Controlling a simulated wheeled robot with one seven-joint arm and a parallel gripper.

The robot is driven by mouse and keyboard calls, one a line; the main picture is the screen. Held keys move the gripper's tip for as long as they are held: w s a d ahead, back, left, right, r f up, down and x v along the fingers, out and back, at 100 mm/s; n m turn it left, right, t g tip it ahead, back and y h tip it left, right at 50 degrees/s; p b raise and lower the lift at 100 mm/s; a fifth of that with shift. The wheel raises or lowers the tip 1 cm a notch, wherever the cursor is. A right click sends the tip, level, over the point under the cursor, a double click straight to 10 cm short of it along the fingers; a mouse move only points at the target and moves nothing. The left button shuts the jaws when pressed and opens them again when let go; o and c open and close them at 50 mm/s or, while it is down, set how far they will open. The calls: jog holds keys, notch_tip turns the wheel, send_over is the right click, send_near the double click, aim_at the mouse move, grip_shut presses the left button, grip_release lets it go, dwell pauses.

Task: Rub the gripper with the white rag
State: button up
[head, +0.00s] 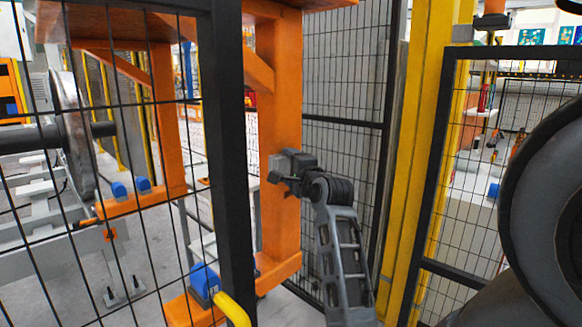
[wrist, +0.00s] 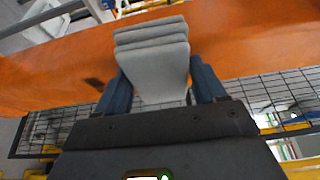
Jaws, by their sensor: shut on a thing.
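My gripper (head: 290,172) is in front of the orange gantry post (head: 279,110) in the head view. In the wrist view my gripper (wrist: 160,82) is shut on a folded pale grey-white rag (wrist: 152,58), with one dark finger on each side. The rag also shows as a small grey block in the head view (head: 277,166), at the post. The orange surface (wrist: 250,45) lies just beyond the rag in the wrist view; I cannot tell if they touch. A small dark mark (wrist: 93,82) shows on the orange, left of the rag.
A black mesh fence with a dark post (head: 229,150) stands at left, before a large wheel (head: 75,120) on an axle. A yellow column (head: 417,150) and more mesh stand right of my arm. A blue-and-yellow part (head: 206,282) sits low on the orange base.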

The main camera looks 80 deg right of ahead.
jog(key=s+a, duration=0.3)
jog(key=s, duration=0.2)
jog(key=shift+s, duration=0.15)
dwell(0.3)
jog(key=shift+s+a, duration=0.35)
jog(key=shift+s, duration=0.3)
jog(key=shift+s+a, duration=0.3)
jog(key=shift+s, duration=0.35)
jog(key=shift+f+b, duration=0.75)
